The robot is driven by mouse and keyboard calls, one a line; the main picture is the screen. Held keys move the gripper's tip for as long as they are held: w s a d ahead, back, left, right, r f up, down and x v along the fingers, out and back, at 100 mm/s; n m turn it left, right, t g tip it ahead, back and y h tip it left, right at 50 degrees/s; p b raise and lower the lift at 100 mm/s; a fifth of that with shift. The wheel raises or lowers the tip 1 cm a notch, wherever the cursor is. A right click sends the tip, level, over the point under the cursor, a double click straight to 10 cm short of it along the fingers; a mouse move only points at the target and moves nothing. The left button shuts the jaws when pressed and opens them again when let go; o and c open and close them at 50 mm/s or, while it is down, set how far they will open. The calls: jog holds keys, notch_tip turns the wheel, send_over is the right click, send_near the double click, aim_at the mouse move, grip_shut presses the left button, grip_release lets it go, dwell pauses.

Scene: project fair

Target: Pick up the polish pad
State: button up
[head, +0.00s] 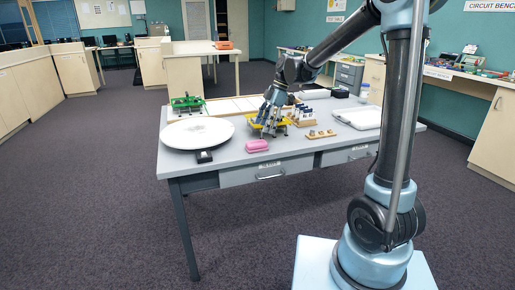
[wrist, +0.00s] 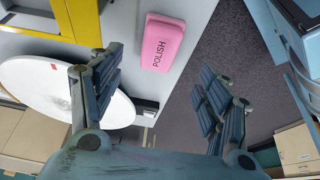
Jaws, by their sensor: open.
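The polish pad (head: 257,146) is a small pink block near the front edge of the grey table (head: 215,163). In the wrist view the pink polish pad (wrist: 163,42) shows the word POLISH and lies beyond the fingertips, between the two fingers in the picture but nearer the left one. My gripper (head: 266,124) is above the table, behind the pad, in front of a yellow object. In the wrist view my gripper (wrist: 160,95) has its fingers wide apart with nothing between them. The pad is fully visible and apart from the fingers.
A white round plate (head: 198,132) lies left of the pad, with a small black block (head: 204,156) before it. A yellow frame (wrist: 60,18) is close to the pad. A wooden board with small pieces (head: 321,134) sits right. A green item (head: 187,103) stands at back left.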

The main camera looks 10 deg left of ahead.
aim_at(257, 142)
jog(key=shift+x, duration=3.85)
jog(key=shift+w+a, duration=0.1)
jog(key=shift+r, duration=0.1)
jog(key=c, duration=1.2)
jog(key=shift+r, duration=0.1)
jog(key=shift+c, duration=0.2)
notch_tip(257, 142, up, 10)
